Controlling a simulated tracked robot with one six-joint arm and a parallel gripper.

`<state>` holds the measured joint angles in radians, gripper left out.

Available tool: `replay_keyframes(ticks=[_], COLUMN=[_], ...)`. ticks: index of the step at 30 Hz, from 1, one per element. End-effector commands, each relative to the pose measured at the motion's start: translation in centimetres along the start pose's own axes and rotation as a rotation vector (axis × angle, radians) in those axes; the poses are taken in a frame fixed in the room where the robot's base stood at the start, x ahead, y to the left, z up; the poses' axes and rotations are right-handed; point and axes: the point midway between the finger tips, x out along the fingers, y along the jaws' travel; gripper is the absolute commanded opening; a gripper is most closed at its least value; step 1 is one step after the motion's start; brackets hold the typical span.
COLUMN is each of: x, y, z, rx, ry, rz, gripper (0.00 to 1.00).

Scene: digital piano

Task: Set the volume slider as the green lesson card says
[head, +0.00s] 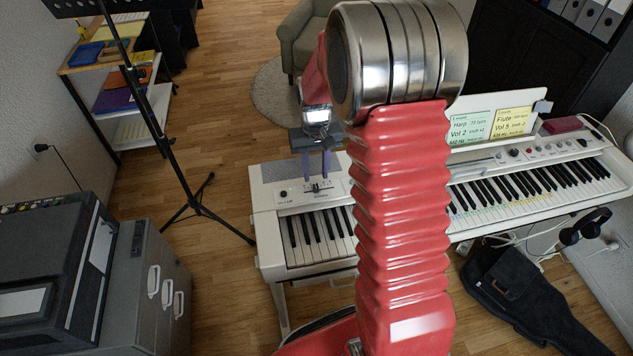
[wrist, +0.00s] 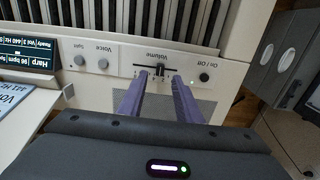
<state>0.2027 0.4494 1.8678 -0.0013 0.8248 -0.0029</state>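The volume slider (wrist: 160,69) is a small dark knob on a short horizontal track labelled Volume, on the piano's pale panel. In the head view the slider (head: 317,188) lies just below my fingertips. My gripper (wrist: 159,78) has two purple fingers, apart and empty. The fingertips are near the track, one towards each side of the knob; I cannot tell whether they touch the panel. My gripper (head: 316,174) points down in the head view. The display (wrist: 29,54) reads Harp, 96 bpm, vol 3.
A yellow card (head: 514,121) reading Flute, Vol 5 stands beside the green one. A music stand (head: 176,160) stands left of the piano.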

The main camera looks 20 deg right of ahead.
Motion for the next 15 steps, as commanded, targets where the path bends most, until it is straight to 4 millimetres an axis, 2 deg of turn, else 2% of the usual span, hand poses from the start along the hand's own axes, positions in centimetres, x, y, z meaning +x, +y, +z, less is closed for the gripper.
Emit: replay_keyframes(ticks=[3,7,15], x=[2.0,3.7,5.1], y=[0.0,0.0,0.0], z=[0.1,0.0,0.0], rx=[0.0,0.0,0.001], ry=[-0.004,-0.002,0.001], rz=[0.0,0.0,0.001], gripper=[0.31,0.31,0.31])
